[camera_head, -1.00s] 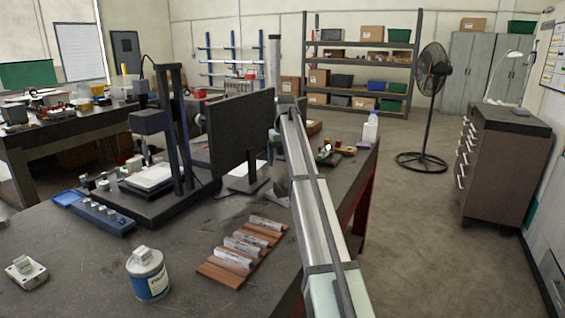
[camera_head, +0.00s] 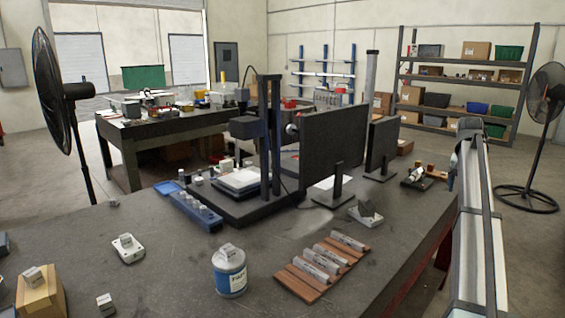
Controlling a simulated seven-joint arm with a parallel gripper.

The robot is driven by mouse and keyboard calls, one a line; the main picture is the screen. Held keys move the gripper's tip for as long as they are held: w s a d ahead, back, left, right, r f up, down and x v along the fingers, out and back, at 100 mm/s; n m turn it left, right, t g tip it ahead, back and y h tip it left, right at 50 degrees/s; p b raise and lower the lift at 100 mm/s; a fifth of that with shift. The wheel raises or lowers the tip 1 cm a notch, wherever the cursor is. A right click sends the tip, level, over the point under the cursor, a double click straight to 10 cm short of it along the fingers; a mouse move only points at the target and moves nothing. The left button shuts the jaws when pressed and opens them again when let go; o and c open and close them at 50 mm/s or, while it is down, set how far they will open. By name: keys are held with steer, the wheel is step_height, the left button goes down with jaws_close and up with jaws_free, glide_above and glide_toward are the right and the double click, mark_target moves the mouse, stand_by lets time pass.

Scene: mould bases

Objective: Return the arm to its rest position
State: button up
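My arm's long silver link (camera_head: 478,225) rises from the bottom edge at the right to a dark joint (camera_head: 470,127) near the right side. It stands over the right part of the workbench (camera_head: 300,228) and its right edge. My gripper does not show, so I cannot see whether it is open or shut.
A brown rack (camera_head: 293,288) with several metal bars lies left of the arm. Monitors (camera_head: 335,148) stand behind. Black fans (camera_head: 62,100) stand left and right. Open floor lies right.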

steer(key=s+d+f+m+g+h, duration=0.25)
steer(key=s+d+m, duration=0.55)
steer(key=s+d, duration=1.5)
steer(key=w+a+f+n+y, duration=0.1)
steer(key=w+a+f, duration=0.1)
steer(key=a+f, duration=0.5)
steer(key=w+a+f+n, duration=0.2)
steer(key=a+f, duration=0.1)
steer(key=f, duration=0.8)
steer(key=w+a+f+n+y, duration=0.1)
steer(key=w+a+f, duration=0.1)
steer(key=a+f, duration=0.45)
steer(key=s+a+f+n+g+y, duration=0.1)
steer(key=s+a+f+n, duration=0.1)
steer(key=a+f, duration=0.8)
steer(key=s+a+f+n+y, duration=0.1)
steer(key=a+f+n, duration=0.1)
steer(key=a+f, duration=0.85)
steer(key=s+a+f+n+g+y, duration=0.15)
steer(key=s+a+f+n, duration=0.25)
steer(key=s+a+f, duration=1.3)
steer(key=s+a+f+n+g, duration=0.1)
steer(key=s+a+f, duration=0.2)
steer(key=s+a, duration=0.3)
steer(key=s+a+f+n+g, duration=0.2)
steer(key=s+a, duration=0.3)
steer(key=s, duration=0.8)
steer(key=shift+s+a+f, duration=0.35)
steer(key=shift+s+f, duration=0.05)
steer(key=shift+f, duration=0.5)
